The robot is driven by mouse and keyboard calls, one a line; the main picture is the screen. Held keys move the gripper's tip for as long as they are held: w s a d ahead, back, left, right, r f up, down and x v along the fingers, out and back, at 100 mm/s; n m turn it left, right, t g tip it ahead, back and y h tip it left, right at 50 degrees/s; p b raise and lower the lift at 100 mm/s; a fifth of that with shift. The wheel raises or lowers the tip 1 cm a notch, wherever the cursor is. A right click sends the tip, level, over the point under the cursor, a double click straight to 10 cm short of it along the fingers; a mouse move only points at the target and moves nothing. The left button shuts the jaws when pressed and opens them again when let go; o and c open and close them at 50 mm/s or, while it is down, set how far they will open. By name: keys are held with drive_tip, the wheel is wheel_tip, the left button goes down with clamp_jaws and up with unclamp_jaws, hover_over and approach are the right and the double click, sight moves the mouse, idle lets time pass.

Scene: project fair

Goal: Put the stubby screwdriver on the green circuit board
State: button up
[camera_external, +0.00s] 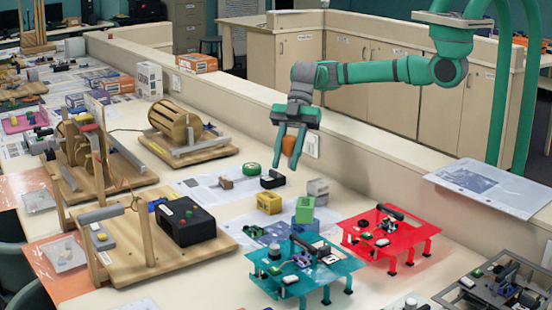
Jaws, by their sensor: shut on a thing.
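My gripper (286,164) points down above the back part of the long table. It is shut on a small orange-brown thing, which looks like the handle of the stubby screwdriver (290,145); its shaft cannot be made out. The gripper holds it in the air, clear of the table. The green circuit board (327,272) is a teal plate on short legs at the front middle of the table, below and slightly right of my gripper. Dark and white parts sit on its top, with some bare patches between them.
A red board (415,239) on legs stands just right of the green one. Yellow (269,203), green (305,208) and grey (318,188) blocks stand behind the green board. A wooden stand with a black box (186,221) is at left. A low wall runs behind.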

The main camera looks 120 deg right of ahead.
drive_tip(key=a+n, duration=0.1)
drive_tip(key=a, duration=0.3)
drive_tip(key=y, duration=0.1)
hover_over(252, 237)
drive_tip(key=s, duration=0.1)
drive_tip(key=shift+n+g, duration=0.3)
drive_tip(key=shift+g, duration=0.1)
drive_tip(key=f, duration=0.7)
drive_tip(key=shift+s+f, duration=0.2)
drive_tip(key=shift+f, duration=0.05)
drive_tip(key=shift+w+f, duration=0.65)
drive_tip(key=shift+f, duration=1.65)
drive_tip(key=shift+f, duration=0.15)
drive_tip(key=o, duration=1)
drive_tip(key=shift+o, duration=0.2)
